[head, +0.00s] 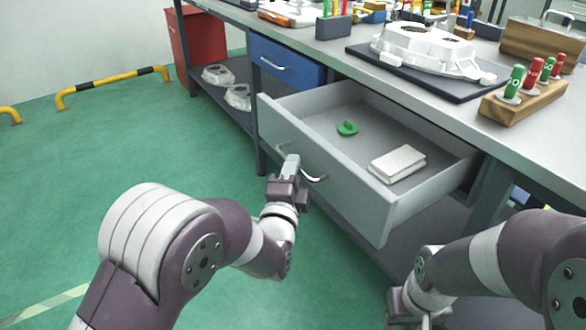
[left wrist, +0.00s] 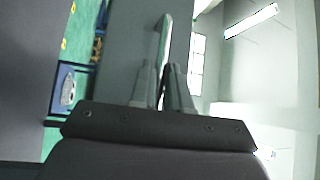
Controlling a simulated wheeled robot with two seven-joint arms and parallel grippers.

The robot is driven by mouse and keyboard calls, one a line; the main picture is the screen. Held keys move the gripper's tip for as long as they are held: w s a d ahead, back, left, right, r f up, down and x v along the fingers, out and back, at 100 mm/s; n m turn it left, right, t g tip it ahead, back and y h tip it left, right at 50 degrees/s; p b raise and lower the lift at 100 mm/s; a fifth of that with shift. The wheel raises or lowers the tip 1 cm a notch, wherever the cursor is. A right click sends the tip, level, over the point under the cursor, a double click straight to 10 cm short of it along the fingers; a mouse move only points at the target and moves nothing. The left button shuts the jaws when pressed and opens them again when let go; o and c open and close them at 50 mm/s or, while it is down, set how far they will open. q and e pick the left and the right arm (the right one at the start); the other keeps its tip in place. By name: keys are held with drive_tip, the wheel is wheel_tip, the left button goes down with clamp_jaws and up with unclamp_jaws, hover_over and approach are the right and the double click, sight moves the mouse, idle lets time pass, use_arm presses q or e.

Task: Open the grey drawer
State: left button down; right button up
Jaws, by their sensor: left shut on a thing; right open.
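The grey drawer (head: 325,176) stands pulled well out from under the workbench in the head view, with its inside showing. A green part (head: 347,128) and a white block (head: 397,163) lie in it. My left gripper (head: 290,165) is at the drawer's front and is shut on the curved metal handle (head: 316,178). In the left wrist view the fingers (left wrist: 162,85) close around the handle bar (left wrist: 164,40). My right gripper (head: 405,305) is low at the bottom of the head view, below the drawer and apart from it; its fingertips are hard to see.
A blue drawer (head: 287,65) is closed to the left of the grey one. The bench top (head: 340,48) carries a large casting (head: 425,50) and a wooden block with green and red gauges (head: 537,95). A red bin (head: 197,45) stands behind.

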use_arm(q)
drive_tip(key=c, duration=1.2)
unclamp_jaws()
drive_tip(key=shift+o, duration=0.2)
drive_tip(key=s+a+f+p, duration=0.1)
drive_tip(key=s+p, duration=0.2)
drive_tip(key=s, duration=0.9)
drive_tip(key=shift+s+a+f, duration=0.25)
drive_tip(key=shift+a+f, duration=0.15)
